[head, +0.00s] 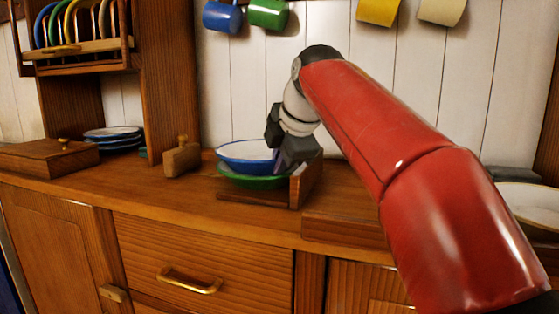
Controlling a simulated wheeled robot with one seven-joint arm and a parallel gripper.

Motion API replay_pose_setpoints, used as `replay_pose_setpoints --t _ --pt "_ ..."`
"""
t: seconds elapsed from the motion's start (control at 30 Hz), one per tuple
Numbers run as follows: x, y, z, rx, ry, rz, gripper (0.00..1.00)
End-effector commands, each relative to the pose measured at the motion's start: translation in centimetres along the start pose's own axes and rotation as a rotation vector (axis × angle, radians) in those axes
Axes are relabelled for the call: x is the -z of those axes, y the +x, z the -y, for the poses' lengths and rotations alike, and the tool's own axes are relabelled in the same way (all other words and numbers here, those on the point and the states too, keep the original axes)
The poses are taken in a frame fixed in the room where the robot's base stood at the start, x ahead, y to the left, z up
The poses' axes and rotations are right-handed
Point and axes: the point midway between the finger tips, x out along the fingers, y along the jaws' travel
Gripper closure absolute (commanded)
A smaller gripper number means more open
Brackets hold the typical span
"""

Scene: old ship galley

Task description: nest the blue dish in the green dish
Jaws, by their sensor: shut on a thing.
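The blue dish (243,150) is a shallow bowl with a pale inside, seen on the counter in the middle of the head view. The green dish (247,181) shows directly below it as a green rim and side. The blue dish sits over or in the green one; I cannot tell whether they touch. My gripper (279,160) is at the right side of the blue dish, shut on its rim. The fingertips are partly hidden by the gripper body. The green dish stands on a low wooden stand with an upright side (308,178).
A wooden block with a knob (182,159) stands to the left. Stacked plates (113,137) and a wooden lidded box (48,157) are farther left. Mugs hang above, including a blue mug (222,16) and a green mug (268,13). A pale basin (530,203) is at right.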

Motion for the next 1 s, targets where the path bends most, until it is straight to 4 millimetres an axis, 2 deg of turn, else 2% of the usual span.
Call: replay_pose_setpoints --t 0.23,0.27,0.43,1.0 --pt "0.00 0.20 0.18 -0.002 0.000 0.000 1.00" --pt "0.00 0.15 0.14 -0.002 0.000 0.000 0.89" --pt "0.00 0.19 0.18 0.000 0.000 0.000 0.68" --pt "-0.02 0.35 0.28 0.008 0.001 -0.001 0.68"
